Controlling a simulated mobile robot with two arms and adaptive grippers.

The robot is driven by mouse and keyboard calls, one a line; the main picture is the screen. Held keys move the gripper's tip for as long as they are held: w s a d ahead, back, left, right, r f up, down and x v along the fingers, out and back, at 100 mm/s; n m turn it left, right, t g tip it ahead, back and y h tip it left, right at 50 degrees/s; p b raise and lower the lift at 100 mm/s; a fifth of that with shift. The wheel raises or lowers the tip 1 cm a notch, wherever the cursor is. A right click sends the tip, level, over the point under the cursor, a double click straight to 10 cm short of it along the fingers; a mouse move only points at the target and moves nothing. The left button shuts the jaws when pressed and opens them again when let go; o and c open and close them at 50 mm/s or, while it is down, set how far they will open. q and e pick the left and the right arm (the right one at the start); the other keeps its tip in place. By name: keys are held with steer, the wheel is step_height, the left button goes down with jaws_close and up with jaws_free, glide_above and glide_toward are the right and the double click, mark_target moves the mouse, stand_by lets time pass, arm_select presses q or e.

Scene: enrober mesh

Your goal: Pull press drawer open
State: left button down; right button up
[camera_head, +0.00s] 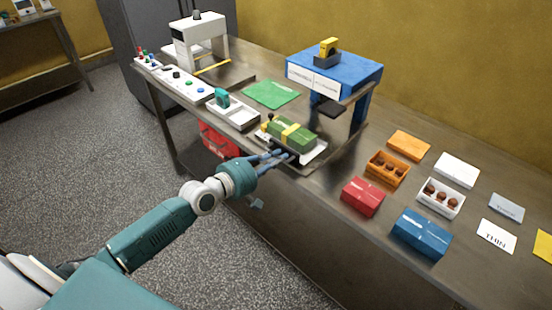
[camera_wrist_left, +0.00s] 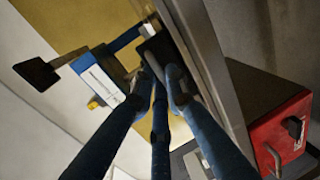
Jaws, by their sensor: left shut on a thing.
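The blue press (camera_head: 335,72) stands on the steel table, with a white label on its front and a yellow part on top. It also shows in the left wrist view (camera_wrist_left: 98,82). My left gripper (camera_head: 284,157) is at the front of this tray, shut on what looks like the drawer's handle. The handle is hidden by the fingers in the head view. In the wrist view the fingertips (camera_wrist_left: 160,78) meet at a dark part.
A red box (camera_head: 218,142) sits below the table edge, left of my gripper; it also shows in the wrist view (camera_wrist_left: 280,130). A white tray (camera_head: 234,113) is to the left on the table. Red (camera_head: 362,197) and blue (camera_head: 420,234) boxes stand to the right.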

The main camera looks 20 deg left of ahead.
arm_select(q)
steer(key=c, duration=1.7)
jaws_free()
steer(key=shift+c, duration=0.2)
steer(key=v, duration=1.2)
steer(key=shift+d, duration=0.1)
